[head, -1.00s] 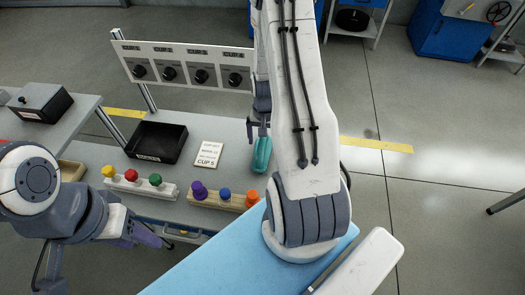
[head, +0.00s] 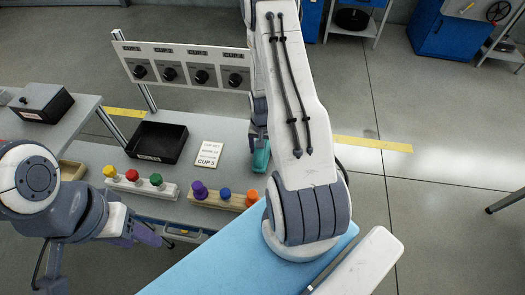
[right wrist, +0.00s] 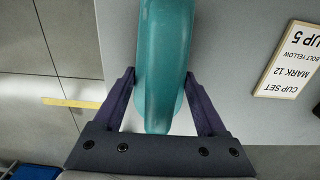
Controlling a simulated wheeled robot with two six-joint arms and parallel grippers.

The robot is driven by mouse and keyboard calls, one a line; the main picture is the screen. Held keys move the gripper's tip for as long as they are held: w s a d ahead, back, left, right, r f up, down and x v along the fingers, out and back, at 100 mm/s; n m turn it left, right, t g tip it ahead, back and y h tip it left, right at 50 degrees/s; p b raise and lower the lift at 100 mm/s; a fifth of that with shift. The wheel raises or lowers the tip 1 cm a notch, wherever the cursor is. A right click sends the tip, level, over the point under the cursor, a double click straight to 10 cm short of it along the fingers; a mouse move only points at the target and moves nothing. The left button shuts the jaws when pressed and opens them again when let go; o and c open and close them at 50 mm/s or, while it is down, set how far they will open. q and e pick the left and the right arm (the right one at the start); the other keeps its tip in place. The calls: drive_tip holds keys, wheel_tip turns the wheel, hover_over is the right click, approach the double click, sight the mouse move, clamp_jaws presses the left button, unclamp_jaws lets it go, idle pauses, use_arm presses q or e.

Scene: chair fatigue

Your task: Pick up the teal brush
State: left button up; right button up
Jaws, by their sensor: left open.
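The teal brush (head: 261,158) lies on the grey table, partly hidden by my right arm and gripper in the head view. In the right wrist view the brush (right wrist: 163,65) runs lengthwise between the two fingers of my right gripper (right wrist: 161,75). The fingers stand apart, one on each side, with their tips very close to its edges; I cannot tell if they touch it. My right gripper (head: 260,142) is small and partly hidden in the head view. My left gripper (head: 150,235) is open and empty at the front left, away from the brush.
A white card (head: 208,154) lies left of the brush, and a black tray (head: 157,142) is further left. Two peg blocks with coloured knobs (head: 224,199) stand at the front. A panel with several dials (head: 186,70) stands at the back.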

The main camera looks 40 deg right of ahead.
drive_tip(key=shift+c, duration=0.6)
drive_tip(key=shift+r, duration=0.15)
drive_tip(key=shift+r, duration=0.25)
wheel_tip(320, 180, up, 4)
drive_tip(key=shift+w+f, duration=0.1)
drive_tip(key=shift+f, duration=0.05)
drive_tip(key=s+d+r, duration=0.1)
drive_tip(key=s+r, duration=0.2)
drive_tip(key=s, duration=0.3)
drive_tip(key=s+d+r+b, duration=0.1)
drive_tip(key=s+r, duration=0.2)
drive_tip(key=s, duration=0.2)
drive_tip(key=shift+s+r, duration=0.3)
drive_tip(key=shift+s, duration=0.05)
